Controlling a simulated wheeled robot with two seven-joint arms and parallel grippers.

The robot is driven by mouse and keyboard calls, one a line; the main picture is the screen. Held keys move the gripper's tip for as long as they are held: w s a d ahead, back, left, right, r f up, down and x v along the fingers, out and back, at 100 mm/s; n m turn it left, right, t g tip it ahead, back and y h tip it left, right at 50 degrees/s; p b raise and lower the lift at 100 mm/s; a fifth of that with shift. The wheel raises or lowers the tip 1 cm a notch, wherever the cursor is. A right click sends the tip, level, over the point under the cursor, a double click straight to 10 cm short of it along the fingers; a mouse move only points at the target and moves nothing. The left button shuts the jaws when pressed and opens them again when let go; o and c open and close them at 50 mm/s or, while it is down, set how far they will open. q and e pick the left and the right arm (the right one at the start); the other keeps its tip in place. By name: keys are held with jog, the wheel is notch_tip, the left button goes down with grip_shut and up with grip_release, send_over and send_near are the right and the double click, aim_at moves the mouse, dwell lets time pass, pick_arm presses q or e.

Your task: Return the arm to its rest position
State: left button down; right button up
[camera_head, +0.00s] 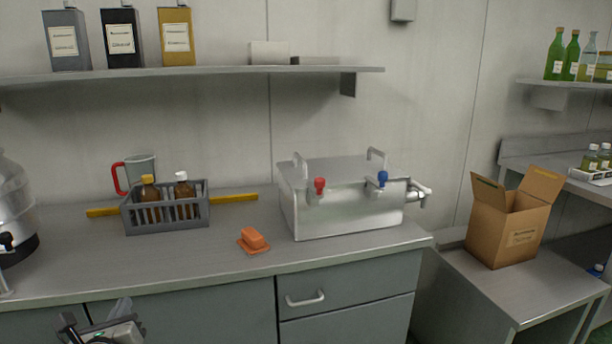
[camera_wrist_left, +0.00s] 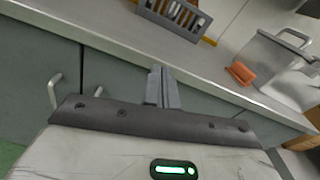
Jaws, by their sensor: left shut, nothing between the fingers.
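My left gripper (camera_head: 98,325) shows at the lower left edge of the head view, in front of the counter's cabinet doors and below the countertop. In the left wrist view its fingers (camera_wrist_left: 162,88) are together with nothing between them, pointing toward the counter front. It is apart from the counter as far as I can see. My right gripper is in neither view.
The grey counter (camera_head: 330,258) bears a bottle crate (camera_head: 167,217), an orange block (camera_head: 253,239) and a metal tank (camera_head: 345,208) with red and blue taps. A drawer handle (camera_head: 305,299) sticks out in front. An open cardboard box (camera_head: 507,226) stands on a lower table at right.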

pick_arm(q)
jog(key=s+d+f+n+g+h, duration=0.3)
jog(key=s+d+f+n+h, duration=0.1)
jog(key=s+d+f+n, duration=0.75)
jog(key=s+d+f+n+g+h, duration=0.2)
jog(key=s+d+f+n+h, duration=0.1)
jog(key=s+d+n, duration=0.7)
jog(key=d+n+h, duration=0.1)
jog(key=d+n, duration=0.2)
jog(key=n, duration=0.3)
jog(key=shift+d+g+h, duration=0.2)
jog(key=shift+g+h, duration=0.1)
jog(key=shift+g, duration=0.1)
jog(key=shift+s+f, duration=0.1)
